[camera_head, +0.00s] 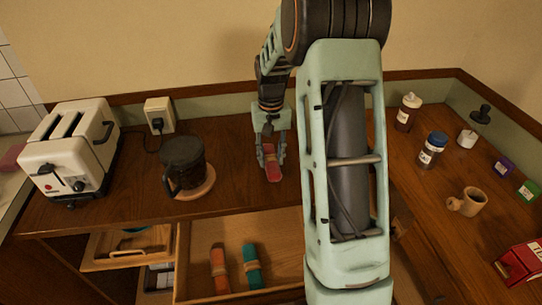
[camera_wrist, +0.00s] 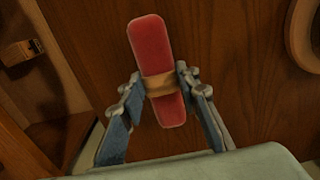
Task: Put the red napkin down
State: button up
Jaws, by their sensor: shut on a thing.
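The red napkin (camera_head: 271,164) is a rolled red bundle with a tan band around its middle. In the head view it is at the back middle of the wooden counter, between my gripper's fingers. My gripper (camera_head: 270,155) points down and is shut on it. In the wrist view the napkin (camera_wrist: 156,60) lies lengthwise, and the two fingers (camera_wrist: 160,88) press on both sides of its band (camera_wrist: 160,86). Wood surface shows behind it. I cannot tell whether the napkin touches the counter.
A dark mug (camera_head: 183,165) on a round wooden coaster (camera_head: 207,188) and a white toaster (camera_head: 68,147) stand to the left. An open drawer (camera_head: 290,225) in front holds an orange roll (camera_head: 219,268) and a teal roll (camera_head: 252,266). Bottles and a beige cup (camera_head: 472,202) are on the right counter.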

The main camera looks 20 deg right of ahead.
aim_at(271, 159)
jog(key=shift+f, duration=0.2)
jog(key=o, duration=1.1)
jog(key=shift+r, duration=0.1)
jog(key=shift+o, duration=0.2)
notch_tip(271, 159, up, 12)
jog(key=shift+r, duration=0.2)
